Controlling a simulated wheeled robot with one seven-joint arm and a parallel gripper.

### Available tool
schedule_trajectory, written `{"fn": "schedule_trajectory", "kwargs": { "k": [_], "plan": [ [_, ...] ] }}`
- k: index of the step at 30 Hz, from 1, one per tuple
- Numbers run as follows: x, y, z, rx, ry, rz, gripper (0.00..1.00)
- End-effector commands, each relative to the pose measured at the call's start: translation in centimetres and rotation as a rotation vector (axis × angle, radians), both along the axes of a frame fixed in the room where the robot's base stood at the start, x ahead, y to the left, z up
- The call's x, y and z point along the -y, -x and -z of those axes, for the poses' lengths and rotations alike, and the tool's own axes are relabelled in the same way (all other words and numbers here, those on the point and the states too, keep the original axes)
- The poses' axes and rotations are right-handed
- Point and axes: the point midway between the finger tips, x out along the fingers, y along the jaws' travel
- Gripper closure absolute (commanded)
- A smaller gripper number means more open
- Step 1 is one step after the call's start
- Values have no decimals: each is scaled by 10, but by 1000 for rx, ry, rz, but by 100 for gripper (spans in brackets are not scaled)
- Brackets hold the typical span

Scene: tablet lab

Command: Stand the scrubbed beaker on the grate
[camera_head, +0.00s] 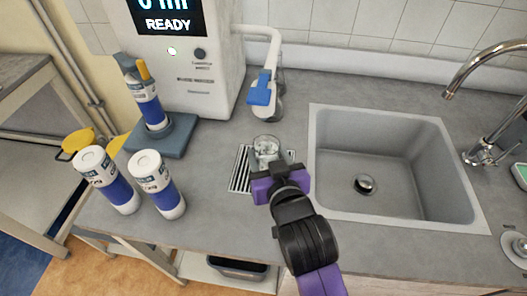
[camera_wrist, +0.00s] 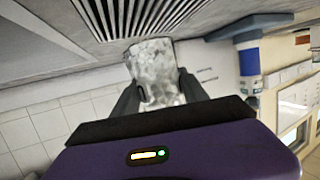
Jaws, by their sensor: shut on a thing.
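The clear glass beaker (camera_head: 266,146) is at the grate, left of the sink in the head view. My purple gripper (camera_head: 276,171) is shut on it from the front. In the wrist view the beaker (camera_wrist: 153,72) sits between the two dark fingers of my gripper (camera_wrist: 158,92), its glass looking mottled. The slotted metal grate (camera_head: 240,170) lies flush in the counter, partly hidden by the beaker and gripper. It shows close to the beaker's end in the wrist view (camera_wrist: 125,15). I cannot tell whether the beaker touches it.
The sink (camera_head: 365,187) is right of the grate, with a curved faucet (camera_head: 487,110). A white dispenser (camera_head: 190,60) with a blue-handled spout (camera_head: 262,92) stands behind. Two white-and-blue bottles (camera_head: 157,185) stand left, and another bottle (camera_head: 148,103) is on a dark stand.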

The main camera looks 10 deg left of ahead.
Motion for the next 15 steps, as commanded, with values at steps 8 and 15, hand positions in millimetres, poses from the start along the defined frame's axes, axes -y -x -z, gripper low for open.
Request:
{"fn": "schedule_trajectory", "kwargs": {
  "k": [8,15],
  "plan": [
    [-11,-27,1,0,0,-1,90],
    [-11,-27,30,-3,1,-1,90]
  ]
}}
